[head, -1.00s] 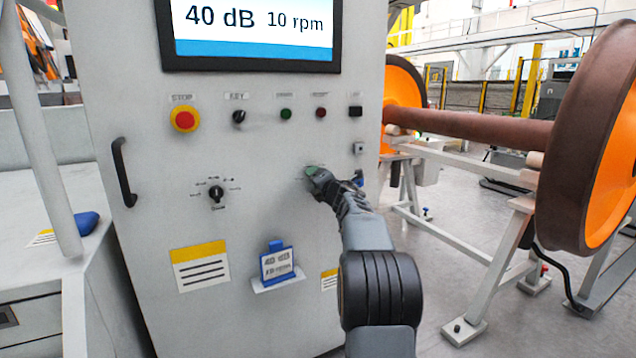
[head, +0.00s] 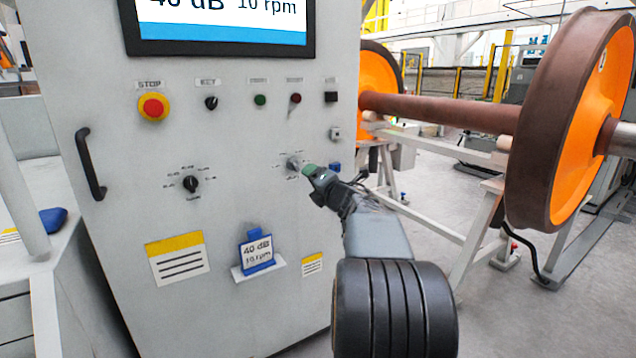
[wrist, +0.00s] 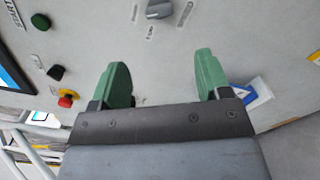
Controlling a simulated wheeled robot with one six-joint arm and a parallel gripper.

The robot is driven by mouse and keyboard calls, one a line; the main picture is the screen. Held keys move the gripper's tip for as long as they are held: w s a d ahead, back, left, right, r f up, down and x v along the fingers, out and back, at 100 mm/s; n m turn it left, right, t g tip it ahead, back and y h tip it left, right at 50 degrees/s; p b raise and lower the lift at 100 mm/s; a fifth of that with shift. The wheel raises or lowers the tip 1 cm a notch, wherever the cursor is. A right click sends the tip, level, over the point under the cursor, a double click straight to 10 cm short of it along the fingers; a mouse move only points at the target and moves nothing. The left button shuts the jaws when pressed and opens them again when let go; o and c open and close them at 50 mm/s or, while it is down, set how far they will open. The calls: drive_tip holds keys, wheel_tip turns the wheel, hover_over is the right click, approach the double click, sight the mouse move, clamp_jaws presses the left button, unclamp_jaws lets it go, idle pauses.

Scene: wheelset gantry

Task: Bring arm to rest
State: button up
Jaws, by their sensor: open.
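My gripper (head: 309,171) is in front of the grey control cabinet (head: 225,215), close to the right-hand rotary knob (head: 292,163). In the wrist view, its two green fingers (wrist: 160,82) are spread apart with nothing between them. A grey knob (wrist: 159,9) shows beyond the fingertips at the top of that view, apart from them. My arm reaches up from the lower right of the head view.
The cabinet carries a red stop button (head: 153,107), a left rotary knob (head: 191,184), a handle (head: 90,163) and a blue card holder (head: 257,252). A screen (head: 222,22) is above. An orange wheelset (head: 565,120) stands on a frame at right; floor shows between.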

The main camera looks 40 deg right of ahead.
drive_tip(key=shift+s+a, duration=0.1)
drive_tip(key=shift+s, duration=0.4)
drive_tip(key=s+a+r+m+g+h+p, duration=0.35)
drive_tip(key=a+r+m+p, duration=0.75)
drive_tip(key=p, duration=0.4)
drive_tip(key=s+a+f+m+g+y+p, duration=0.1)
drive_tip(key=s+a+m+g+y+p, duration=0.5)
drive_tip(key=s+a+m+g+p, duration=0.4)
drive_tip(key=s+a+m+p, duration=0.1)
drive_tip(key=s+a+p, duration=0.5)
drive_tip(key=s+a, duration=0.1)
drive_tip(key=shift+s+a+f+g, duration=0.15)
drive_tip(key=shift+s+a+g, duration=0.2)
drive_tip(key=shift+a, duration=0.3)
drive_tip(key=shift+c, duration=0.3)
